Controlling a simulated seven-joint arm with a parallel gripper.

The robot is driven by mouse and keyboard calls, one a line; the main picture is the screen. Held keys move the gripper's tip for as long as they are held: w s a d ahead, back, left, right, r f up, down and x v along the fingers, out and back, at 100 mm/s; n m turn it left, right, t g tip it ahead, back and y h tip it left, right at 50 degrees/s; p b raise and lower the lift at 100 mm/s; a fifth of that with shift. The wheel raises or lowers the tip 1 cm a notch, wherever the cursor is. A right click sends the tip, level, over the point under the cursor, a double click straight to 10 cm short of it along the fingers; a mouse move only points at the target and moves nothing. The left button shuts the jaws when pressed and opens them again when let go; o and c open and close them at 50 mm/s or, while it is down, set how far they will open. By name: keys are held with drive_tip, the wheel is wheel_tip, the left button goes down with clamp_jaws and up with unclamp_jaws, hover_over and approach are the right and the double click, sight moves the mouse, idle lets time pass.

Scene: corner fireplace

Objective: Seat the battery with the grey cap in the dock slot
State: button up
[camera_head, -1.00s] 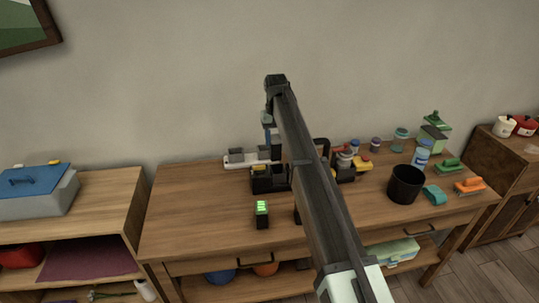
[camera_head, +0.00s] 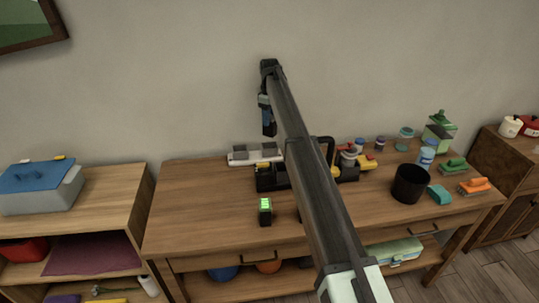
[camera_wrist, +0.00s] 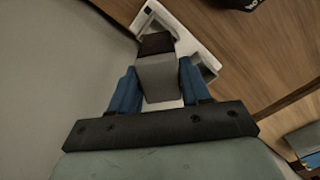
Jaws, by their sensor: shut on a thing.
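My gripper (camera_head: 267,112) is in the air above the back of the table, left of my arm link. In the wrist view its blue fingers (camera_wrist: 158,92) are shut on the battery (camera_wrist: 160,76), which shows a grey part and a dark end. In the head view the battery (camera_head: 269,129) is a small dark shape below the fingers. The white dock (camera_head: 238,161) lies at the table's back edge, below the battery and apart from it. In the wrist view the dock (camera_wrist: 193,45) shows behind the battery, with dark recesses; the battery hides part of it.
A black holder (camera_head: 268,183) stands in front of the dock. A dark block with a green lit top (camera_head: 265,212) stands nearer the front. A black cup (camera_head: 409,184), jars and brushes fill the right side. The table's left part (camera_head: 190,205) is clear.

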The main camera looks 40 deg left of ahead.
drive_tip(key=n, duration=0.4)
drive_tip(key=shift+w+a, duration=0.15)
drive_tip(key=n, duration=0.3)
drive_tip(key=shift+n, duration=0.3)
drive_tip(key=shift+f, duration=4.95)
drive_tip(key=o, duration=1.2)
drive_tip(key=shift+f, duration=0.15)
drive_tip(key=shift+o, duration=0.2)
wheel_tip(320, 180, up, 12)
drive_tip(key=shift+r, duration=0.15)
